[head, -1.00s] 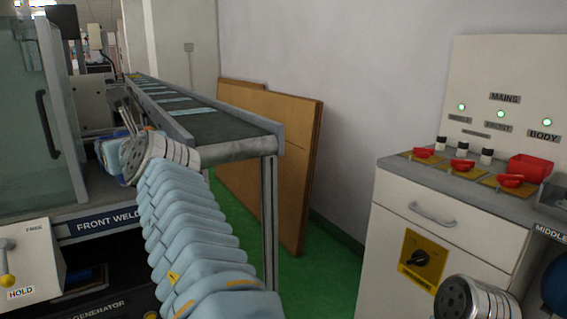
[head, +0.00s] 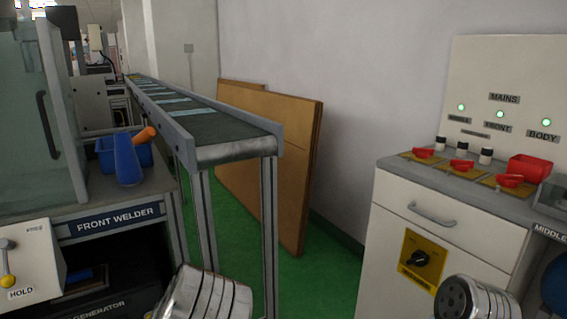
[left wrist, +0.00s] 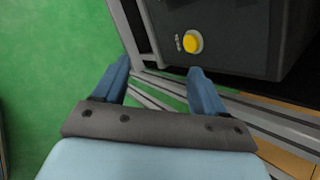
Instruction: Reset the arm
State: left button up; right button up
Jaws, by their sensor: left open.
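My left gripper (left wrist: 157,90) shows in the left wrist view with its two blue fingers apart and nothing between them. It points down over the green floor and the metal frame legs. In the head view only a silver joint of my left arm (head: 207,295) shows at the bottom, left of centre. The left gripper itself is out of the head view. A silver joint of my right arm (head: 470,298) shows at the lower right, in front of the white cabinet. My right gripper is not in view.
The front welder bench (head: 115,218) stands at left, with a blue bin (head: 105,155) and a blue-and-orange object (head: 128,162). A conveyor (head: 215,128) runs back beside it. The white cabinet (head: 440,222) stands at right. Green floor (head: 325,280) is open between.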

pick_arm(q)
jog(key=s+d+f+n+g+h, duration=0.2)
jog(key=s+d+f+n, duration=0.2)
jog(key=s+f, duration=0.4)
jog(key=s+d+f+n+g+h, duration=0.2)
jog(key=s+d+f+n, duration=0.3)
jog(key=f, duration=0.4)
jog(key=s+d+f+n+h, duration=0.1)
jog(key=s+d+n+h, duration=0.5)
jog(key=d, duration=0.8)
jog(key=s+n, duration=0.3)
jog(key=s, duration=0.2)
jog(key=shift+s+g, duration=0.2)
jog(key=shift+g, duration=0.1)
